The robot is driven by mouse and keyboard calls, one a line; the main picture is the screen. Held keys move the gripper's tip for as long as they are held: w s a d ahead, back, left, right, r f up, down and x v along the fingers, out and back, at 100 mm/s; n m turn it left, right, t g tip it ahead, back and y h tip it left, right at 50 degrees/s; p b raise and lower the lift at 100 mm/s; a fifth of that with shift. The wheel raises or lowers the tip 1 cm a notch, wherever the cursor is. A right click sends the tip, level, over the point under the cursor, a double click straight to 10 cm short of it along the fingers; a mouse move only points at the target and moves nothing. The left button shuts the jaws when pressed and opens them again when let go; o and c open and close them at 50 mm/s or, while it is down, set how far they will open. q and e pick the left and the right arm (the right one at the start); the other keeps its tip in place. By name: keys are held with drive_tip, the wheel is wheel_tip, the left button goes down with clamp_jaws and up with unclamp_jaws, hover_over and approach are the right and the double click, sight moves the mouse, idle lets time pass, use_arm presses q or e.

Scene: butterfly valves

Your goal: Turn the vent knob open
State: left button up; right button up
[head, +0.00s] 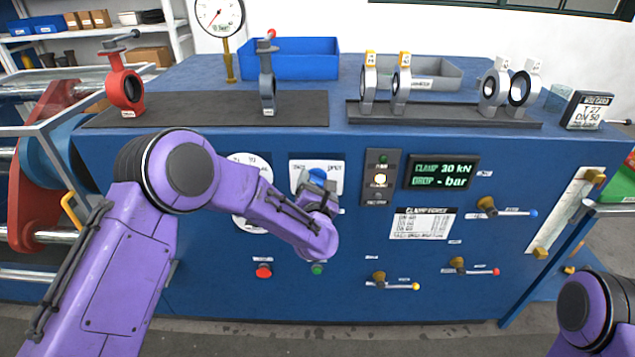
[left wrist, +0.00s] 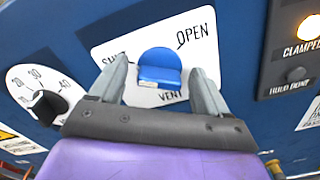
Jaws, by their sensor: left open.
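The blue vent knob (head: 317,177) sits on a white plate (head: 331,168) on the front of the blue bench. In the left wrist view the knob (left wrist: 160,68) is in the middle of its plate (left wrist: 113,47), which reads OPEN at upper right, a partly hidden word at left, and VENT below. My left gripper (left wrist: 162,82) is open, with one finger on each side of the knob; I cannot tell whether they touch it. In the head view the left gripper (head: 318,196) is at the plate, partly covering it. The right gripper is out of view; only part of my right arm shows at lower right.
A panel with a lit lamp (head: 380,180) and a display (head: 442,172) are right of the plate. A dial (left wrist: 45,95) is left of it. Red (head: 264,271) and green (head: 317,268) buttons sit below. Several valves stand on the bench top.

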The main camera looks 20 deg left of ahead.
use_arm(q)
drive_tip(key=c, duration=1.1)
drive_tip(key=shift+o, duration=0.3)
